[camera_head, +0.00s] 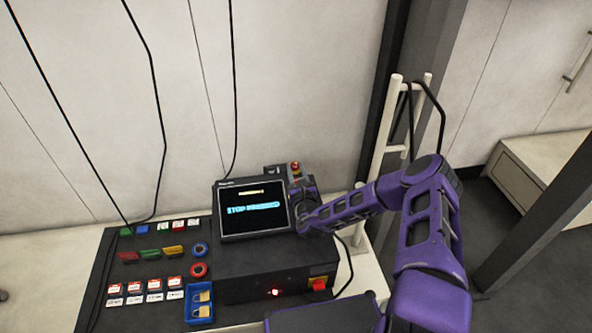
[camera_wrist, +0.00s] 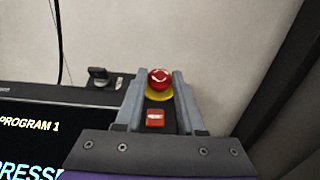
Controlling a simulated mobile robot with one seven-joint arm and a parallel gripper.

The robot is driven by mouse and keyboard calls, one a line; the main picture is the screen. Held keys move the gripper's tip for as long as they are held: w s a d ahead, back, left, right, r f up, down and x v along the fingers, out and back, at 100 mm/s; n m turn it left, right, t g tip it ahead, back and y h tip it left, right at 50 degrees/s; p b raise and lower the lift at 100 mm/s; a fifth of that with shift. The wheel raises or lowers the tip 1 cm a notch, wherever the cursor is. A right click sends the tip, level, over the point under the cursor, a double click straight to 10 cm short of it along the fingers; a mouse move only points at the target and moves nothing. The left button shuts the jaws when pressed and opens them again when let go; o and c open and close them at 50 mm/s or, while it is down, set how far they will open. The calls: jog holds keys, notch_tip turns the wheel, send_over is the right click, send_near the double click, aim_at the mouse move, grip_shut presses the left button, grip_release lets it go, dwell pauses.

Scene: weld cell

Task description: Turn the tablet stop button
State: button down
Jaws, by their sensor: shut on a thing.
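The tablet (camera_head: 253,208) stands tilted on a dark box, its screen lit with a yellow line and cyan text that seems to read stop pressed. The red round stop button (camera_wrist: 159,77) with a yellow collar sits on the housing at the tablet's right side; it also shows small in the head view (camera_head: 295,166). My gripper (camera_wrist: 158,84) has one finger on each side of the stop button and is shut on it. In the head view my arm partly hides the gripper (camera_head: 298,182). A small red rectangular button (camera_wrist: 155,118) shows between the fingers.
Left of the tablet a dark board (camera_head: 100,262) carries several coloured tags and tape rolls. A blue tray (camera_head: 199,303) holds padlocks. A red knob (camera_head: 318,285) is on the box front. A pale post frame (camera_head: 377,170) stands close behind my arm. Black cables hang by the wall.

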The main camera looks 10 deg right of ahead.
jog(key=shift+a, duration=0.1)
jog(key=shift+r+m+h+p, duration=0.15)
jog(key=shift+m+h+p, duration=0.35)
jog(key=shift+p, duration=0.1)
jog(key=shift+a+m+g+h+p, duration=0.25)
jog(key=shift+m+g+h+p, duration=0.05)
jog(key=shift+m+h+p, duration=0.9)
jog(key=shift+w+a+m+g+h+p, duration=0.1)
jog(key=shift+m+g+h+p, duration=0.6)
jog(key=shift+m+h, duration=0.65)
jog(key=shift+a+m+g+h+p, duration=0.1)
jog(key=shift+m+g+h+p, duration=0.6)
jog(key=shift+m+h, duration=0.65)
jog(key=shift+m, duration=0.3)
jog(key=c, duration=0.5)
grip_release()
